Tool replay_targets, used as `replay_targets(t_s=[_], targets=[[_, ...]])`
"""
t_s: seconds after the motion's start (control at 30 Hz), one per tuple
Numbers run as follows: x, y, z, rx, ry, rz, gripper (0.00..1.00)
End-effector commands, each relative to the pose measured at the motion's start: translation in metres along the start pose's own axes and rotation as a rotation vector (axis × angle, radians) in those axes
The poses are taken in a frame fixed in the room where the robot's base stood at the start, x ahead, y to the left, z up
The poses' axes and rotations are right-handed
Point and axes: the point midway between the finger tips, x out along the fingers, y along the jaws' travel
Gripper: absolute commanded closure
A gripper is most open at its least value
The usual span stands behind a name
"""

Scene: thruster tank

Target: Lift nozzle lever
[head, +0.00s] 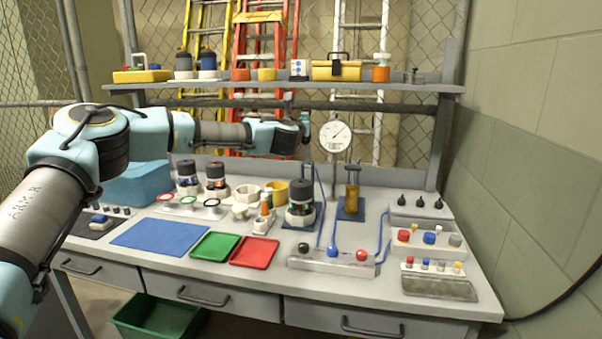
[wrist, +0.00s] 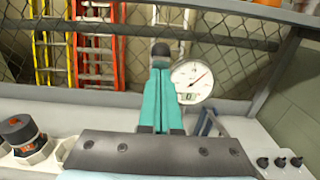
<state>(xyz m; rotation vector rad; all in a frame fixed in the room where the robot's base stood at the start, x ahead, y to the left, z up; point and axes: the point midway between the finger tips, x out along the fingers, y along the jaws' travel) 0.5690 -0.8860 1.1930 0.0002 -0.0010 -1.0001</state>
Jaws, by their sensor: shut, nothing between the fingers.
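My gripper (head: 306,122) is shut and empty, held above the bench just left of the white dial gauge (head: 335,136). In the wrist view my teal fingers (wrist: 160,52) are pressed together and point away, with the gauge (wrist: 193,78) just right of them. An amber cylinder (head: 352,200) stands upright on a blue mat right of and below my gripper, with a grey fork-like metal part (head: 353,172) at its top. A grey bracket-like bar (wrist: 210,122) shows below the gauge in the wrist view. I cannot tell which part is the nozzle lever.
A dark-topped thruster unit (head: 301,205) stands left of the amber cylinder. A manifold with coloured knobs (head: 333,262) and blue tubes lies in front. A shelf (head: 380,88) runs above my gripper. A blue mat (head: 160,235) and red tray (head: 255,252) lie left of the manifold.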

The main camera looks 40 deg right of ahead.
Motion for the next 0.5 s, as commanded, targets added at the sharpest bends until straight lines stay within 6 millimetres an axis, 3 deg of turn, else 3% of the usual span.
replay_targets(t_s=[0.5], targets=[[0.043, -0.001, 0.01, -0.002, 0.0, 0.001, 1.0]])
